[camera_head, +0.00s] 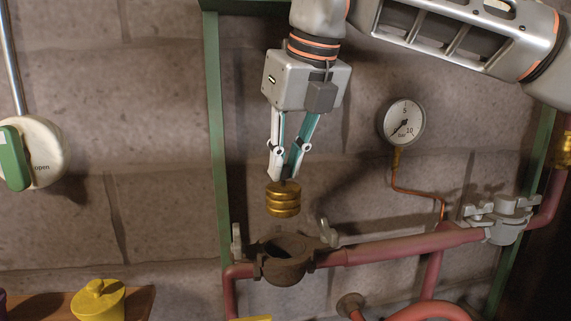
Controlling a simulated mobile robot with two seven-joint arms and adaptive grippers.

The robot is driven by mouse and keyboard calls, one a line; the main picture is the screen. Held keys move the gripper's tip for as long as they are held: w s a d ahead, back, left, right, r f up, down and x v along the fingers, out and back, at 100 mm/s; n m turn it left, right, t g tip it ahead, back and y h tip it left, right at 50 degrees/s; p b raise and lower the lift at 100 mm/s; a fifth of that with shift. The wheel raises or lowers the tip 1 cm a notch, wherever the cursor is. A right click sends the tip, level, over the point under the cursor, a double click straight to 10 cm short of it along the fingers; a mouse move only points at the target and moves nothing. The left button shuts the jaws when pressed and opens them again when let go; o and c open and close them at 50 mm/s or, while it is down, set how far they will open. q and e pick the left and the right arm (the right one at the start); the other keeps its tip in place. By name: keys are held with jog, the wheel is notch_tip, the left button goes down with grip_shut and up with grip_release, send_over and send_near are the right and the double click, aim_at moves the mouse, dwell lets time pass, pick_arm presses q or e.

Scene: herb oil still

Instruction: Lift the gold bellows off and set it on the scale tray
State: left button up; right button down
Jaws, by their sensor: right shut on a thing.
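The gold bellows (283,200) is a small ribbed brass piece. My right gripper (284,180) points down from above and is shut on its top. The bellows hangs upright in the air, above and apart from an open brown clamp seat (287,262) on the red pipe. The clamp's dark opening shows empty below it. My left gripper is not in view. I cannot make out a scale tray in this view.
A grey clamp (507,222) sits on the red pipe (412,248) at right. A pressure gauge (403,121) stands on a thin copper tube. A green frame (217,130) borders the area. A yellow lidded pot (98,299) stands on a wooden shelf (46,306) at lower left.

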jog(key=shift+r+p, duration=1.25)
jog(key=shift+r, duration=0.2)
jog(key=shift+r+p, duration=0.45)
jog(key=shift+r, duration=0.75)
jog(key=shift+d, duration=0.1)
jog(key=shift+r, duration=0.1)
